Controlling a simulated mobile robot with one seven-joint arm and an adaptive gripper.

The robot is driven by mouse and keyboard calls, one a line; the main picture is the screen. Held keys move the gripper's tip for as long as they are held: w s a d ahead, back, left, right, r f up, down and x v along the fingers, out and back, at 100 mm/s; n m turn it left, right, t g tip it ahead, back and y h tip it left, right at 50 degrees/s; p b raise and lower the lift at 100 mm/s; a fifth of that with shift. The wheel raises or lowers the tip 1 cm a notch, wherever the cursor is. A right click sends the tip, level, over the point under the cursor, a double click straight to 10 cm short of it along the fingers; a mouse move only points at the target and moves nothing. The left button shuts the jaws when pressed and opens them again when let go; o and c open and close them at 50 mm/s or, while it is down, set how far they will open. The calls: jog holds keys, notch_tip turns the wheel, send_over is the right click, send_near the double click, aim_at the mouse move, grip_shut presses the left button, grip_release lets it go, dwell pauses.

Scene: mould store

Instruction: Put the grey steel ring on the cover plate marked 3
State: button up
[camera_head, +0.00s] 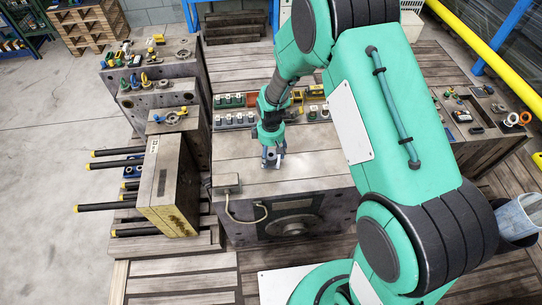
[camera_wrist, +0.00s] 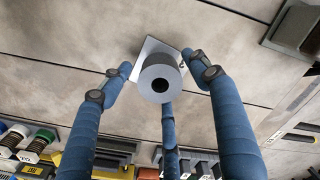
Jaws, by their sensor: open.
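The grey steel ring (camera_wrist: 159,83), with a dark side wall and a round hole, stands in front of a small square silver plate (camera_wrist: 150,46) in the wrist view. It appears to rest on that plate. No number is readable on the plate. My gripper (camera_wrist: 161,79) has its blue fingers spread around the ring, with gaps visible at both sides; it is open.
A row of small coloured parts in a grey tray (camera_head: 235,119) lies behind my gripper. A junction box (camera_head: 226,184) with a cable sits at the block's front left edge. Orange and white rings (camera_head: 516,119) lie on the right bench. The block top right of my gripper looks clear.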

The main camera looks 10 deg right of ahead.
notch_tip(320, 180, up, 11)
jog(key=p, duration=0.2)
dwell(0.3)
jog(key=shift+r, duration=0.1)
dwell(0.4)
notch_tip(320, 180, up, 13)
jog(key=m+t, duration=0.1)
jog(key=m, duration=0.1)
send_over(271, 155)
jog(key=s+d, duration=0.2)
jog(key=d, duration=0.1)
jog(key=s+d+r+m+t, duration=0.3)
jog(key=s+r, duration=0.4)
jog(key=r, duration=0.6)
jog(key=s+d+r+m, duration=0.2)
jog(key=s+r, duration=0.1)
jog(key=s, duration=0.4)
jog(key=s+d+r+m+t, duration=0.1)
jog(key=s+d+r+m, duration=0.1)
jog(key=s+r, duration=0.2)
jog(key=s+d+r+m, duration=0.2)
jog(key=s+d+r, duration=0.1)
jog(key=s, duration=0.7)
jog(key=shift+r+t, duration=0.3)
jog(key=shift+r, duration=0.25)
